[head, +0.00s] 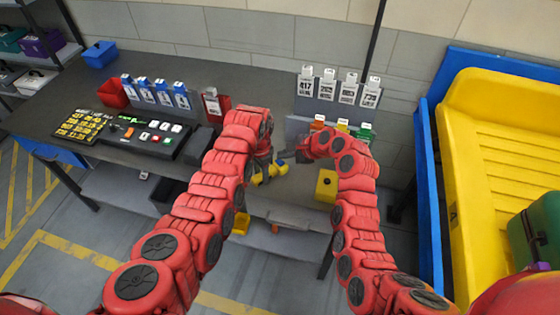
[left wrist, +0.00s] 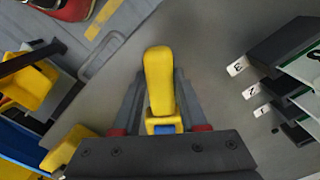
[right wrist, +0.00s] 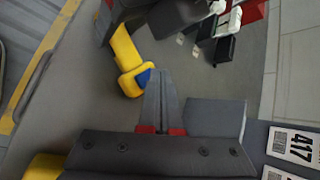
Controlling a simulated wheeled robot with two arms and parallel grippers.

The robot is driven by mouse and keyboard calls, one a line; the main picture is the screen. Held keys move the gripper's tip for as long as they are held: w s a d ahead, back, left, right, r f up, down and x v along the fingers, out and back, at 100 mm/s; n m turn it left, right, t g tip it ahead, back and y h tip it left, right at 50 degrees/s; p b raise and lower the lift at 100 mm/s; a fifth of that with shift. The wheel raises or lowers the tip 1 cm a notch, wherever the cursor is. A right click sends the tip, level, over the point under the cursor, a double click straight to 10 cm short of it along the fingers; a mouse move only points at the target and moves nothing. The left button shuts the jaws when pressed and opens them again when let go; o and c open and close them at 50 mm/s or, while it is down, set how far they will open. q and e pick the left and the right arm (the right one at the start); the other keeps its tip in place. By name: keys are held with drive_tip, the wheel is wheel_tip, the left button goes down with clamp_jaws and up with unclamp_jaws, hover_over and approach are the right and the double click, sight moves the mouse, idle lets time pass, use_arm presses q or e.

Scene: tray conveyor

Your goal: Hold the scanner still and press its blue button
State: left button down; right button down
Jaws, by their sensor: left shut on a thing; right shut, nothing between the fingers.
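The yellow scanner (head: 269,174) is held above the table's front part. My left gripper (head: 262,163) is shut on it; in the left wrist view its yellow handle (left wrist: 159,80) sticks out past the fingers. The blue button (head: 283,167) is on the scanner's right end and also shows in the right wrist view (right wrist: 144,77). My right gripper (head: 286,155) is shut and empty. In the right wrist view its fingertips (right wrist: 160,75) are right beside the blue button; I cannot tell whether they touch it.
A yellow block (head: 326,186) stands on the table to the right. A black control panel (head: 145,134) and blue-topped tag holders (head: 163,92) are at the left. White numbered tags (head: 348,88) stand at the back. A yellow tray (head: 500,130) with blue sides is far right.

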sight(284, 162)
drive_tip(key=shift+r, duration=2.55)
use_arm(q)
drive_tip(key=shift+c, duration=1.8)
unclamp_jaws()
